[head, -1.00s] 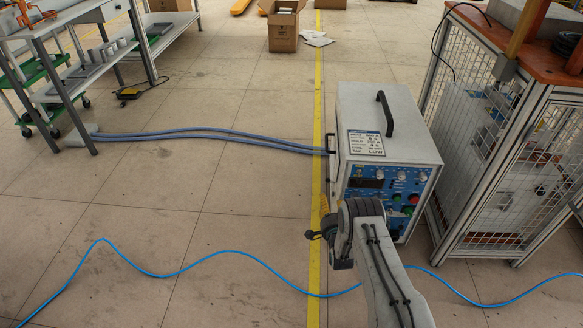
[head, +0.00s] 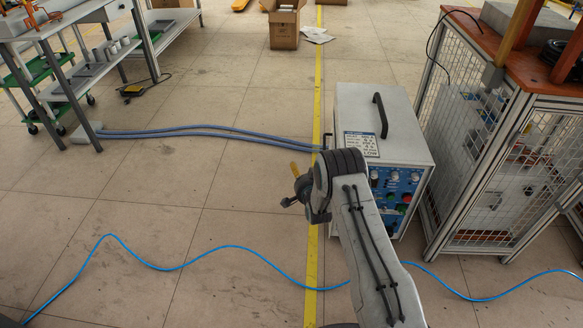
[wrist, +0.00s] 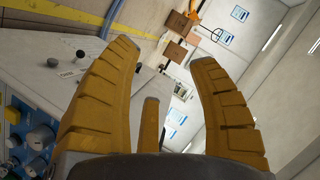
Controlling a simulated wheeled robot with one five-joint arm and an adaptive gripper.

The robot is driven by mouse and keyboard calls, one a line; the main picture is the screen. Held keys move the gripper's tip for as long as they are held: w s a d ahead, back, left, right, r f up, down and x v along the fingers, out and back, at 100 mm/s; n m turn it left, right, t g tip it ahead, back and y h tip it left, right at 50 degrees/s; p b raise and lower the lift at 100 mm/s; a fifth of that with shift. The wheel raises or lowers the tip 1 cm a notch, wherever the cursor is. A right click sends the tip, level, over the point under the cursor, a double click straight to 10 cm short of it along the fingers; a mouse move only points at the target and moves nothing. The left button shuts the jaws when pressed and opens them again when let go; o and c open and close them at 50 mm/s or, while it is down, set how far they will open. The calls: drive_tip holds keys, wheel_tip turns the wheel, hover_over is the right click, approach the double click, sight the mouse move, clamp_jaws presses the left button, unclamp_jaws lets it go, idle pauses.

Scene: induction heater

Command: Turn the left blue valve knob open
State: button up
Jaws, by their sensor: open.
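The induction heater (head: 385,130) is a pale box with a black top handle and a blue control panel (head: 398,182) on its front. My arm covers the panel's left side in the head view, and I cannot pick out the left blue valve knob there. In the wrist view, several knobs stand at the left edge on the panel; one blue-grey knob (wrist: 40,137) is the clearest. I cannot tell which is the left valve knob. My gripper (wrist: 164,54) has its yellow fingers spread and empty, apart from the knobs. In the head view it is mostly hidden behind my wrist.
Blue-grey hoses (head: 205,132) run left from the heater. A blue cable (head: 215,250) winds across the floor. A caged workbench (head: 500,150) stands close at the right. A shelf table (head: 75,60) is at the back left. The left floor is mostly clear.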

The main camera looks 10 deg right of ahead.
drive_tip(key=shift+a+r+p, duration=0.15)
drive_tip(key=shift+a+r, duration=0.2)
drive_tip(key=shift+r, duration=0.2)
drive_tip(key=shift+a+r+p, duration=0.15)
drive_tip(key=shift+a+r, duration=0.15)
drive_tip(key=shift+r, duration=0.2)
